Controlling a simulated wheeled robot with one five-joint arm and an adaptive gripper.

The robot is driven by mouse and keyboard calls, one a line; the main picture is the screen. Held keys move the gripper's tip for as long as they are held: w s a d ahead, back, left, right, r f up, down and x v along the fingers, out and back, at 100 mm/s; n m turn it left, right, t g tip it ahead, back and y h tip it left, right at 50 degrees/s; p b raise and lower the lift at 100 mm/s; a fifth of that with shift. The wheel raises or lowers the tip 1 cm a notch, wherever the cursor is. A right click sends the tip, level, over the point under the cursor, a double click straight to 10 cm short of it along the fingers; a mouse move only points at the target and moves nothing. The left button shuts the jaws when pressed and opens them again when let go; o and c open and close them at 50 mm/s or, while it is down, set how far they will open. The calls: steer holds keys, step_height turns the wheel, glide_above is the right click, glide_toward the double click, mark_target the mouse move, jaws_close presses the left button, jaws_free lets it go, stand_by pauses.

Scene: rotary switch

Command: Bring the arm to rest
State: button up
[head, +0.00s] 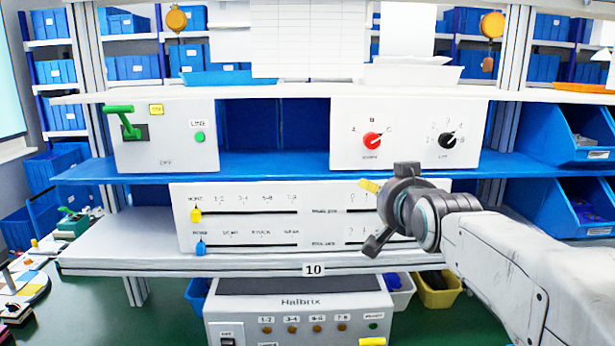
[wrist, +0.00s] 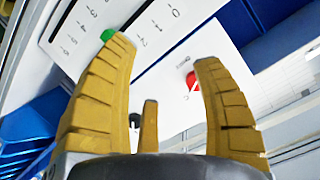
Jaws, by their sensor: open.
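My gripper (head: 372,188) is in front of the right part of the slider panel (head: 310,228) in the head view, with a yellow finger toward the panel and its arm coming from the lower right. In the wrist view my gripper (wrist: 163,54) has its two ridged yellow fingers spread apart, with nothing held between them. A short yellow piece stands between them lower down. A green slider handle (wrist: 108,34) shows right at the left fingertip; I cannot tell whether they touch. The red rotary knob (head: 372,140) and black rotary knob (head: 447,141) are on the upper right box, above my gripper.
A box with a green lever (head: 122,120) stands at the upper left. The slider panel has a yellow handle (head: 196,215) and a blue handle (head: 201,248) at its left. Blue bins (head: 572,130) are at the right. A Halbrix unit (head: 300,315) is below the shelf.

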steer(key=s+f+n+g, duration=0.5)
steer(key=s+f+g, duration=0.5)
steer(key=s+f, duration=1)
steer(key=s+f+g, duration=0.1)
steer(key=s+f, duration=0.3)
steer(key=s, duration=0.8)
steer(key=shift+f, duration=0.2)
